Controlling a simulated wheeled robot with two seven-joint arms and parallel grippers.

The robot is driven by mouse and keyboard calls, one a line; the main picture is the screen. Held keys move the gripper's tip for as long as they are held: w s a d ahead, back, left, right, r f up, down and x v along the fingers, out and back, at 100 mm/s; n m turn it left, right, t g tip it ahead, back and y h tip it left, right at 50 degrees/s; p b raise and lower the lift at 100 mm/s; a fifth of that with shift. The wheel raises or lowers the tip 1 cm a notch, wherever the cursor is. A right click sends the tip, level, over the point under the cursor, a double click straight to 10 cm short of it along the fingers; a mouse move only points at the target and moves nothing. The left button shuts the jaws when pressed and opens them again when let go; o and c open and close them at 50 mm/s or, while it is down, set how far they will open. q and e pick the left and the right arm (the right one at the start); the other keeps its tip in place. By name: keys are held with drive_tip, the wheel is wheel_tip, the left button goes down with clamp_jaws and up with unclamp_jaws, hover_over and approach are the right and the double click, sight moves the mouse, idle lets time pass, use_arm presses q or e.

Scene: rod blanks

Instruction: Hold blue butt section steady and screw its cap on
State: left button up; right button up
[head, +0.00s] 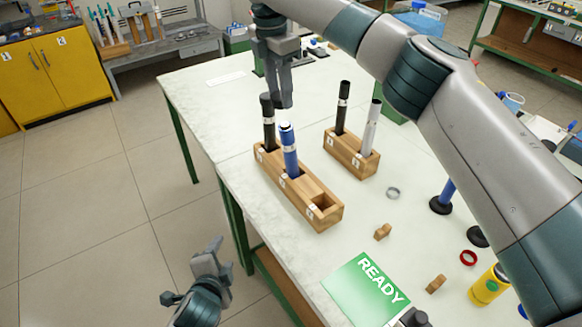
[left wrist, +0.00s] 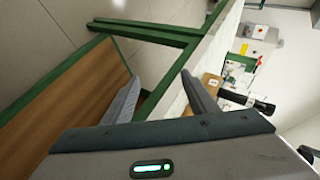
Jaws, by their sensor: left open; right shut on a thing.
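The blue butt section (head: 290,157) stands upright in the middle of a long wooden block (head: 318,190); its top end is pale. My right gripper (head: 283,104) points down just above that top. My left gripper (head: 221,260) is open and empty, off the table's left edge, well below and left of the block. In the left wrist view its spread fingers (left wrist: 160,76) have nothing between them.
A black rod (head: 268,128) stands in the block behind the blue section; the front slot is empty. A second wooden block (head: 350,155) holds a black and a grey rod. A green READY mat (head: 350,287), a grey ring (head: 393,192) and a yellow can (head: 486,288) lie nearer.

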use_arm(q)
drive_tip(key=w+d+r+m+t+h, duration=0.2)
drive_tip(key=w+d+r+m, duration=0.1)
drive_tip(key=w+m, duration=0.3)
drive_tip(key=w+d+r+m+t+h, duration=0.1)
drive_tip(key=w+d+r+m+t, duration=0.1)
drive_tip(key=w+d+r+m, duration=0.3)
drive_tip(key=m+h, duration=0.6)
drive_tip(key=m, duration=0.9)
approach(287, 165)
drive_tip(key=a+x, duration=0.1)
drive_tip(key=x, duration=0.2)
drive_tip(key=shift+w+d+f+m+h, duration=0.1)
drive_tip(key=shift+w+d+m+h, duration=0.15)
drive_tip(key=shift+m, duration=0.25)
drive_tip(key=shift+w+d+f+m+h, duration=0.15)
drive_tip(key=shift+d+m+h, duration=0.15)
drive_tip(key=shift+m, duration=0.2)
drive_tip(key=shift+r, duration=0.1)
drive_tip(key=shift+w+d, duration=0.1)
drive_tip(key=x, duration=1.1)
drive_tip(key=shift+w+d, duration=0.15)
drive_tip(key=shift+w, duration=0.2)
drive_tip(key=shift+c, duration=0.7)
clamp_jaws()
